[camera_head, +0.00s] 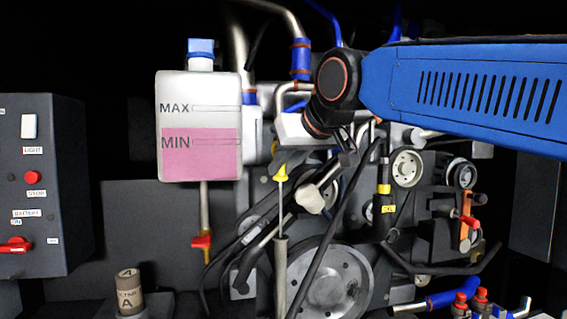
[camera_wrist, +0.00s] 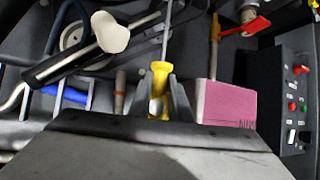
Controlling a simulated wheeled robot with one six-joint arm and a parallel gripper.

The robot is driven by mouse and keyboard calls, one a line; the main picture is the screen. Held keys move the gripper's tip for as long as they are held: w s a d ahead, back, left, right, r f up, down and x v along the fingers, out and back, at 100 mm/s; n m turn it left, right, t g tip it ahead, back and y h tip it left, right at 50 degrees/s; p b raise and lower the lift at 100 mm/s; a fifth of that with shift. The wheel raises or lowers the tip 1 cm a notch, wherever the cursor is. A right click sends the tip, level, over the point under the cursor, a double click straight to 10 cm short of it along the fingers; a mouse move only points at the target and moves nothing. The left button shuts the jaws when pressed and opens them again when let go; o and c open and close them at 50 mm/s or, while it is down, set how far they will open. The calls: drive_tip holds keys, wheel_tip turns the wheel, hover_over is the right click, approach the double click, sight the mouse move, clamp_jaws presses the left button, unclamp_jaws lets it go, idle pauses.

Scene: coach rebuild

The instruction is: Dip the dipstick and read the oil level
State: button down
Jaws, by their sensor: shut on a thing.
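The dipstick has a yellow handle (camera_head: 281,173) and a thin pale rod below it. The rod runs upright down to the grey dipstick tube (camera_head: 281,265); its lower end is hidden, apparently inside the tube. A length of rod shows bare above the tube mouth. In the wrist view the yellow handle (camera_wrist: 160,77) sits between the two grey fingers of my gripper (camera_wrist: 161,98), which is shut on it. In the head view my gripper is hard to make out, dark against the engine beneath my blue arm. No oil mark on the rod can be read.
A coolant tank (camera_head: 198,125) with MAX and MIN marks and pink fluid hangs left of the dipstick. A pale-capped angled pipe (camera_head: 310,198) stands close right. A black hose and large pulley (camera_head: 340,285) lie beside the tube. A switch panel (camera_head: 40,185) stands far left.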

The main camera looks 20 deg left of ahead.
drive_tip(key=shift+f, duration=0.1)
idle(0.3)
hover_over(281, 228)
drive_tip(key=shift+s+d+f, duration=0.1)
drive_tip(key=shift+d+f, duration=0.05)
drive_tip(key=shift+f, duration=1.1)
drive_tip(key=shift+s+d+f, duration=0.15)
drive_tip(key=shift+f, duration=1.15)
drive_tip(key=shift+s+d+f, duration=0.1)
drive_tip(key=shift+d+f, duration=0.05)
drive_tip(key=shift+f, duration=1.1)
drive_tip(key=shift+f, duration=2.95)
